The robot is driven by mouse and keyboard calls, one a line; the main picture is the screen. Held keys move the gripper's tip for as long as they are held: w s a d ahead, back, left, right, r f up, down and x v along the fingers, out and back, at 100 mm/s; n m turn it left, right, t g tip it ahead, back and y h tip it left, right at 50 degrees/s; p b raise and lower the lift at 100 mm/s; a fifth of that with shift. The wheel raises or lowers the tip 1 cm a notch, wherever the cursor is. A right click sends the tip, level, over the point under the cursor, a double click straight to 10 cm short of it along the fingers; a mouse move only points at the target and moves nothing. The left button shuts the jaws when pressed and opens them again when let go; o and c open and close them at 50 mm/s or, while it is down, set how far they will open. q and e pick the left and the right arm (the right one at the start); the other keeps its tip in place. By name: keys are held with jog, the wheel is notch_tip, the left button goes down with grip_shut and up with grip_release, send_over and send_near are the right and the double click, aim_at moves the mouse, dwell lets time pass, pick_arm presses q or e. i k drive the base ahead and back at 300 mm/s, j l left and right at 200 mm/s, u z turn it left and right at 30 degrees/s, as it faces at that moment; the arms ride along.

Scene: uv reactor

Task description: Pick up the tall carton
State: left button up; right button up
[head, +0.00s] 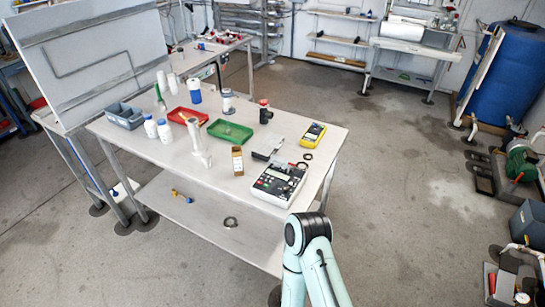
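A small upright brown carton (238,164) stands on the white table (215,175) toward its front, left of a white instrument box. It looks like the tall carton of the task, though it is small in the picture. Its front side shows, and nothing is seen touching it. Part of one of my arms shows at the bottom right, in front of the table. Neither of my grippers is in view.
Near the carton stand a white upright fitting (197,142), a green tray (230,131), a black-and-white part (268,148) and the instrument box (279,182). A yellow meter (313,135) lies farther right.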

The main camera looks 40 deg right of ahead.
aim_at(238, 161)
jog(key=i+j+z, duration=0.15)
jog(key=z, duration=0.25)
jog(key=i+j+z, duration=0.25)
jog(key=z, duration=0.15)
jog(key=i+j+z, duration=0.15)
jog(key=j+z, duration=0.25)
jog(key=l, duration=0.1)
